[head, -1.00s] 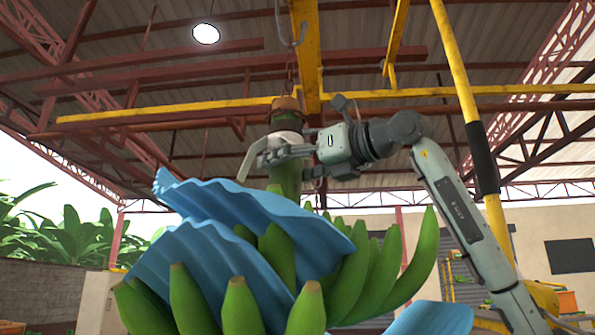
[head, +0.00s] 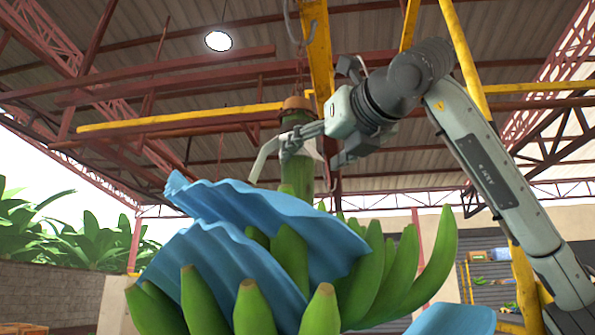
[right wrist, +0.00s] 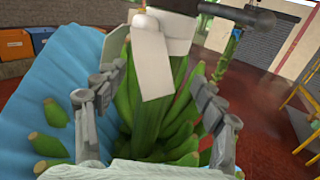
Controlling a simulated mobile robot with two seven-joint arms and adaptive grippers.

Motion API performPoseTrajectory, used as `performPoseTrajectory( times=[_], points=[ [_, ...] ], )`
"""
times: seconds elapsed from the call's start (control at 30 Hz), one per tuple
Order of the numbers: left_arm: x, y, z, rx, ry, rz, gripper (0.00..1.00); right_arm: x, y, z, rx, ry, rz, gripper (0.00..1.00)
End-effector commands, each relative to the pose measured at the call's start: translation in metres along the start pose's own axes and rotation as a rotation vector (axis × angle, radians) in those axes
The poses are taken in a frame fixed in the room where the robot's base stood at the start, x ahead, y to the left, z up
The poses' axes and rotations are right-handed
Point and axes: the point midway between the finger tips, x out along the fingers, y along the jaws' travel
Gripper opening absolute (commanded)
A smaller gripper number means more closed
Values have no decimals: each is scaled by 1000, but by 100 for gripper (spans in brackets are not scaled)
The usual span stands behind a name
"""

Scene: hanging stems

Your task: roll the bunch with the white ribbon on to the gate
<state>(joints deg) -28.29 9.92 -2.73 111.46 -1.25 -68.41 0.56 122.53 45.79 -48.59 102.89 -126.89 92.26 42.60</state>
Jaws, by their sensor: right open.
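The banana bunch (head: 285,255) hangs from a hook and chain under the yellow overhead rail (head: 318,50), partly wrapped in blue sheeting. Its thick green stem (head: 297,178) has a brown collar on top and a white ribbon (head: 264,158) just below. The ribbon's tail shows large in the right wrist view (right wrist: 152,62). My right gripper (head: 300,146) is at the upper stem, by the ribbon. In the right wrist view its open fingers (right wrist: 162,75) stand either side of the stem, apart from each other. I cannot pick out the gate. My left gripper is out of view.
Yellow posts (head: 466,50) stand behind my right arm, and a yellow crossbar (head: 180,118) runs left of the bunch. Shelves with crates (head: 490,268) stand at the right. Orange and blue bins (right wrist: 45,35) show behind the sheeting.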

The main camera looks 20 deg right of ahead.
Motion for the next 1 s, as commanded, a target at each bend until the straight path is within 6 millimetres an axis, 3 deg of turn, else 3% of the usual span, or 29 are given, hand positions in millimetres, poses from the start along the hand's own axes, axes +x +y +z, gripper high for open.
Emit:
performPoseTrajectory(
  times=[0.4,0.8,1.0],
  points=[
    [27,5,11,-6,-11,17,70,62,0,1,2,4,1,70],
    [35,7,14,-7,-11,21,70,74,0,-1,1,3,2,70],
    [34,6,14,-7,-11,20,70,74,0,-1,1,2,2,47]
  ],
)
